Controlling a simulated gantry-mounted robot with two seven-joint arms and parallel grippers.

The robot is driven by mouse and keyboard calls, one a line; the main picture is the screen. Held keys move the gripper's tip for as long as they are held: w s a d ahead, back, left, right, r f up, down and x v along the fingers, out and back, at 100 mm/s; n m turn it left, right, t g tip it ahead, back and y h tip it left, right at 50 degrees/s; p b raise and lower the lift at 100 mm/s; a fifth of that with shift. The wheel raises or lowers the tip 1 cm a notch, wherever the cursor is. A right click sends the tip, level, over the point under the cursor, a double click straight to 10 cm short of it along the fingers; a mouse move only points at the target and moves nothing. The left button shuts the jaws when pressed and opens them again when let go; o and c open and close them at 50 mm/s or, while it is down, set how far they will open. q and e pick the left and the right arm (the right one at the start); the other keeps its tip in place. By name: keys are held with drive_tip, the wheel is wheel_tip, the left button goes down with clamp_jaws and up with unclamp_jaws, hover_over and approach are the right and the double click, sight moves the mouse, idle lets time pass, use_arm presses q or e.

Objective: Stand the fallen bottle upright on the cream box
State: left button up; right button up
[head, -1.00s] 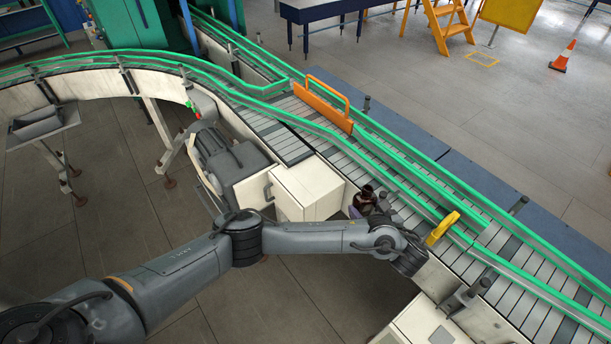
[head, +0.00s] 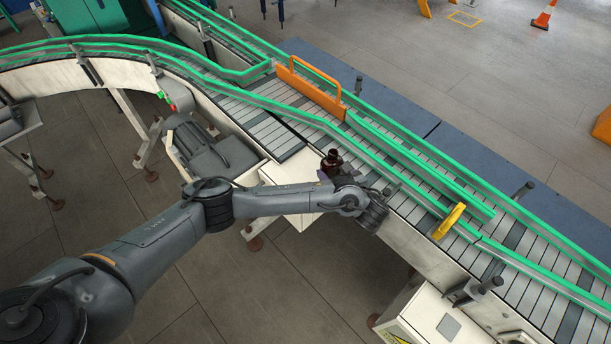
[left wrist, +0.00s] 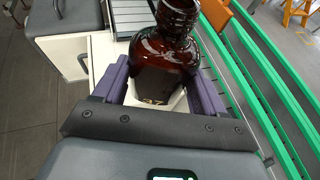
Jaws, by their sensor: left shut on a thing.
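The amber bottle (head: 331,158) is held neck up by my left gripper (head: 333,174), close to the conveyor's near edge. The cream box (head: 302,221) is mostly hidden behind my left forearm in the head view. I cannot tell whether the bottle's base touches the box. My right gripper is not in view.
A grey motor unit (head: 213,150) is left of the box, and a white cabinet (head: 425,315) stands at the lower right.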

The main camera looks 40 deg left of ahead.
use_arm(q)
drive_tip(key=shift+s+a+f+p, duration=0.25)
drive_tip(key=shift+s+a+f, duration=0.15)
drive_tip(key=shift+a+f, duration=0.95)
drive_tip(key=shift+s+a+f+p, duration=0.25)
drive_tip(key=shift+s+a+f, duration=0.2)
drive_tip(key=shift+a+f, duration=0.95)
drive_tip(key=shift+s+a+f+p, duration=0.25)
drive_tip(key=shift+s+a+f, duration=0.15)
drive_tip(key=shift+a+f, duration=0.95)
drive_tip(key=shift+d+f, duration=0.3)
drive_tip(key=shift+f, duration=0.05)
drive_tip(key=o, duration=1.8)
